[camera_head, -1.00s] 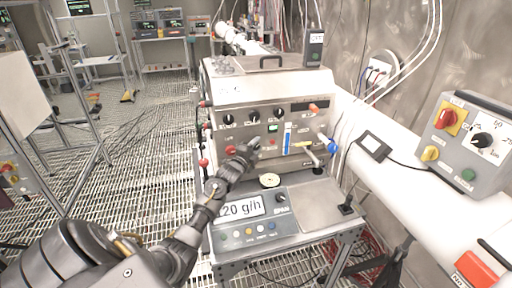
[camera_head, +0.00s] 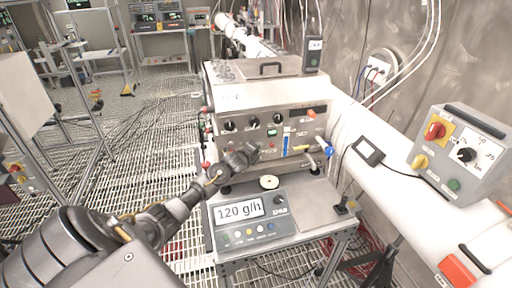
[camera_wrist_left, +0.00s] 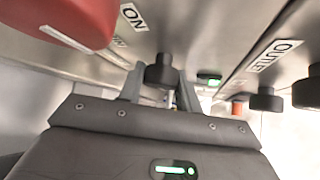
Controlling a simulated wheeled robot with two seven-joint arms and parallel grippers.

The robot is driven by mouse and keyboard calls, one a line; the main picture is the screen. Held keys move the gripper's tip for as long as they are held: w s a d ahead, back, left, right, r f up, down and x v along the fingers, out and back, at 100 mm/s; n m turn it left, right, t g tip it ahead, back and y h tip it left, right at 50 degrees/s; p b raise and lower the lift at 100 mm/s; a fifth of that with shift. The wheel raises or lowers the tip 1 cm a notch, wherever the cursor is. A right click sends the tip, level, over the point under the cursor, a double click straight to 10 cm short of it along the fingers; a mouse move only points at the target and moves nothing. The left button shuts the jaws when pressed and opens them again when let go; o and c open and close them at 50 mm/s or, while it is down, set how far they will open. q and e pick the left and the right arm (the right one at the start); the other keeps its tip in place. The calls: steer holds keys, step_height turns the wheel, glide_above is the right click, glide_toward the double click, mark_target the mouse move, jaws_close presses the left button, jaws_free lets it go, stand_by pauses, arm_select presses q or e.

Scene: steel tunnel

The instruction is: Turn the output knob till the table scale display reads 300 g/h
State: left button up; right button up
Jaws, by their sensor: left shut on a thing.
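The table scale (camera_head: 252,222) stands at the front of the steel table. Its display (camera_head: 240,208) reads 120 g/h. Behind it is the machine's control panel, with a row of black knobs (camera_head: 254,122) along its upper part. My left gripper (camera_head: 250,152) is at the lower left of the panel and covers part of it. In the left wrist view, its fingers (camera_wrist_left: 161,90) are on either side of a small black knob (camera_wrist_left: 162,72) and shut on it. The knob's own label cannot be read there. My right gripper is not in view.
A red knob (camera_wrist_left: 68,18) is close to the left gripper, beside an ON label. More dark knobs (camera_wrist_left: 265,99) sit to the right, near an OUTLET label. A blue-handled valve (camera_head: 330,150) sticks out at the panel's right. A grey switch box (camera_head: 462,160) stands farther right.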

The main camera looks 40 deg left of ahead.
arm_select(q)
steer(key=shift+g, duration=0.4)
steer(key=o, duration=1)
steer(key=shift+f, duration=0.1)
steer(key=b+v, duration=0.2)
steer(key=v, duration=0.8)
steer(key=shift+s+d, duration=0.2)
steer(key=shift+s, duration=0.15)
